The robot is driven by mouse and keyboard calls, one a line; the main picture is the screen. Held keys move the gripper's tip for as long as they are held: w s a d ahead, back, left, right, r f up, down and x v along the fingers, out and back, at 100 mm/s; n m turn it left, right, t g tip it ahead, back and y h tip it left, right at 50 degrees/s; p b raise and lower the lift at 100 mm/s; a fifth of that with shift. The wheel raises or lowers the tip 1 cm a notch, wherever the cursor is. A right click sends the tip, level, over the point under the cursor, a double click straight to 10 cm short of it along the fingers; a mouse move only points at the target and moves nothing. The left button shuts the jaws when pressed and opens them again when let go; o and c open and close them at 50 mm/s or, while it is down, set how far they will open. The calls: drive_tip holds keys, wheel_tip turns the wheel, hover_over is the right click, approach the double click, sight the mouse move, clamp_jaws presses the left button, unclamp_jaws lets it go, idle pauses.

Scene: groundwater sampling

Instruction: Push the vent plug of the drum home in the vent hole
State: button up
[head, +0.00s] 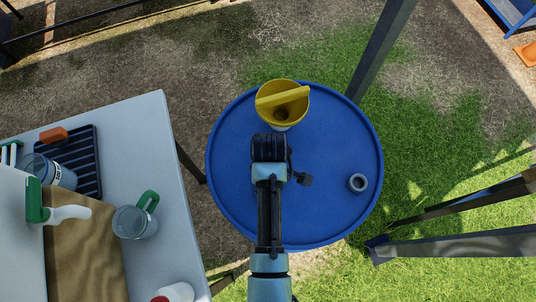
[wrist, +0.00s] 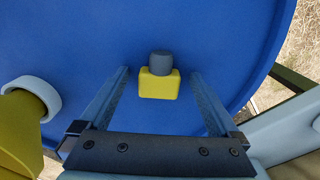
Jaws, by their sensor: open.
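A small yellow block with a dark grey round top, which looks like the vent plug (wrist: 160,84), shows on the blue drum lid (wrist: 215,35) in the wrist view. My gripper (wrist: 159,73) is open and empty. Its two fingers appear on either side of the plug with clear gaps, and I see no contact. I cannot tell how deep the plug sits; the vent hole under it is not visible. In the head view my gripper (head: 270,148) hangs over the middle of the drum (head: 235,130) and hides the plug.
A yellow funnel (head: 282,98) with a pale collar stands at the drum's far side, close to my gripper. A grey ring (head: 357,182) lies on the lid's right. A white table (head: 150,130) with jugs and a black rack (head: 80,165) stands left. Dark posts rise near the drum's right.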

drive_tip(key=c, duration=1.4)
drive_tip(key=shift+r, duration=0.1)
drive_tip(key=shift+c, duration=0.2)
